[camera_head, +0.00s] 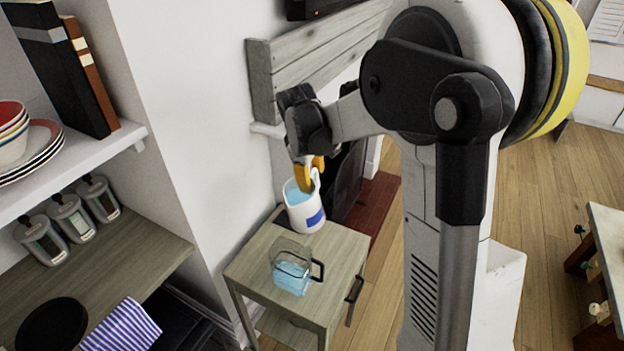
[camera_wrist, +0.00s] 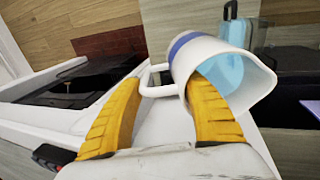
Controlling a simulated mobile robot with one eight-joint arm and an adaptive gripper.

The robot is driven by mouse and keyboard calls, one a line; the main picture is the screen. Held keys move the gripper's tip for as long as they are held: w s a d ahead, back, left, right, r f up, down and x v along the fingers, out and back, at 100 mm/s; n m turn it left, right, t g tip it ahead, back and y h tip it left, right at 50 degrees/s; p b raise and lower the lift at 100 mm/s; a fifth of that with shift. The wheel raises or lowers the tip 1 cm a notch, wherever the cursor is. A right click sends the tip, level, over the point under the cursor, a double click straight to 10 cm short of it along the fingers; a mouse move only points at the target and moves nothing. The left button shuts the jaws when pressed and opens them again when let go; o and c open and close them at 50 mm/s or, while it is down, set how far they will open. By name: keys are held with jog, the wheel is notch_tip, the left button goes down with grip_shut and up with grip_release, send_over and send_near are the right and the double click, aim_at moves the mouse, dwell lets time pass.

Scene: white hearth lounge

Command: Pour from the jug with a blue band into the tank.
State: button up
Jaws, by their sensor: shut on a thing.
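The white jug with a blue band (camera_head: 304,213) is held over the back of a small wooden cabinet; light blue liquid shows inside it. My gripper (camera_head: 309,168) is shut on the jug's handle side. In the wrist view, the jug (camera_wrist: 183,68) leans to the right, its handle lies between the yellow fingers (camera_wrist: 160,95), and one finger overlaps its mouth. I cannot tell if the jug touches the cabinet. The tank, a clear vessel with a dark handle (camera_head: 292,272), stands on the cabinet in front of the jug with blue liquid low in it. It also shows in the wrist view (camera_wrist: 287,60).
A wall and a shelf with books (camera_head: 62,70) and bowls (camera_head: 14,135) stand at left. A dark fireplace (camera_head: 347,180) is behind; open floor lies right.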

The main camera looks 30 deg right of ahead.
jog(key=shift+r+t+h, duration=0.25)
jog(key=shift+t+h, duration=0.55)
jog(key=shift+h, duration=0.2)
jog(key=shift+s+a+f+b, duration=0.1)
jog(key=shift+f+b, duration=3.1)
jog(key=shift+f, duration=0.25)
jog(key=shift+s+a+r+t+h, duration=0.2)
jog(key=shift+r+t+h, duration=0.2)
jog(key=shift+r, duration=0.25)
jog(key=shift+s+a+r+t+h, duration=0.15)
jog(key=shift+r+t+h, duration=0.15)
jog(key=shift+r+h, duration=0.3)
jog(key=shift+w+r, duration=0.1)
jog(key=shift+r, duration=0.15)
jog(key=shift+s+a+r+t+h, duration=0.25)
jog(key=shift+r+t+h, duration=0.15)
jog(key=shift+r+t, duration=0.1)
jog(key=shift+b, duration=0.3)
jog(key=shift+s+a+r+t+h+b, duration=0.25)
jog(key=shift+a+r+t+h+b, duration=0.2)
jog(key=shift+r+h, duration=0.25)
dwell(0.5)
